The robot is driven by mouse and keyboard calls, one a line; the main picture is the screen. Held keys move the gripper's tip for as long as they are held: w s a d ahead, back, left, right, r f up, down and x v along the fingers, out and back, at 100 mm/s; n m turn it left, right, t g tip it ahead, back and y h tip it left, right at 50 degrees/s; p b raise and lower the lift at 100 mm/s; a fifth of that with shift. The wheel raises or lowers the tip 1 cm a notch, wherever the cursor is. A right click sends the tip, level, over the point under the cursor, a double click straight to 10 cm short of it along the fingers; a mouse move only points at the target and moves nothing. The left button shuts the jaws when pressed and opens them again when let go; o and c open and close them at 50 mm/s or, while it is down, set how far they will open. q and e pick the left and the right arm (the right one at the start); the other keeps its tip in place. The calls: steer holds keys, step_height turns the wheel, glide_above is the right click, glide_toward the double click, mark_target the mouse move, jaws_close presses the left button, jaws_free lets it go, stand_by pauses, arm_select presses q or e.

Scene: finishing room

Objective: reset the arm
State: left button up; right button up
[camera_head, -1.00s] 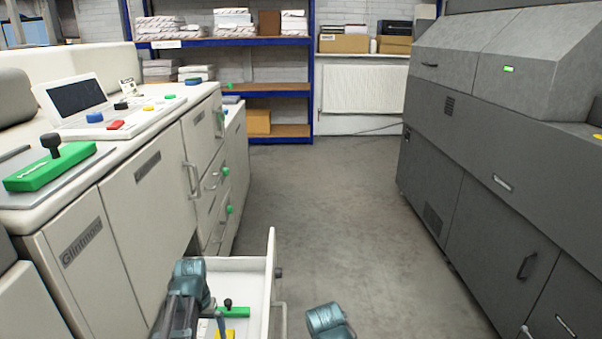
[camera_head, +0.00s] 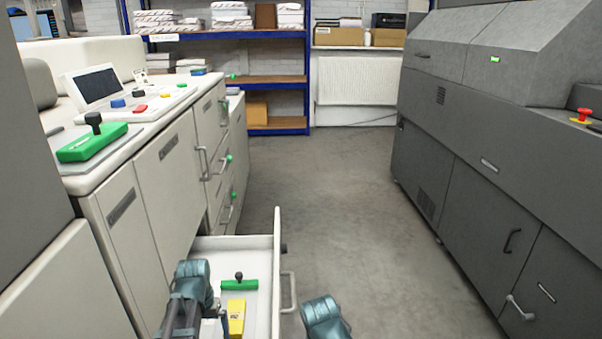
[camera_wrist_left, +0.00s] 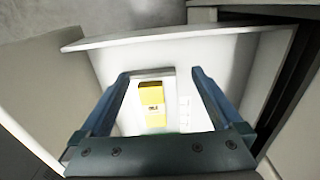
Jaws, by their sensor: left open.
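My left arm (camera_head: 190,295) reaches down at the left side of an open white drawer (camera_head: 258,242) in the head view. In the left wrist view my left gripper (camera_wrist_left: 160,73) is open, with nothing between its fingers, and points down into the drawer (camera_wrist_left: 150,39). A yellow object (camera_head: 236,316) lies in the drawer; it shows between and below the fingers in the left wrist view (camera_wrist_left: 152,103). A green piece with a black knob (camera_head: 239,285) lies behind it. My right arm (camera_head: 325,318) shows at the bottom edge; its gripper is out of view.
A long white machine (camera_head: 160,180) stands left, with a green block with a black handle (camera_head: 92,145) on top. A grey machine (camera_head: 480,170) with a red button (camera_head: 583,115) stands right. Blue shelves (camera_head: 220,80) stand at the back. The grey floor (camera_head: 330,200) between is clear.

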arm_select(q)
steer(key=s+d+m+y, duration=0.1)
steer(key=s+d+m, duration=0.1)
steer(key=s+d, duration=0.55)
steer(key=s+d+m, duration=0.2)
steer(key=s+d, duration=0.2)
steer(key=d, duration=0.7)
step_height(320, 180, up, 32)
steer(key=p, duration=3.2)
steer(key=shift+r, duration=0.15)
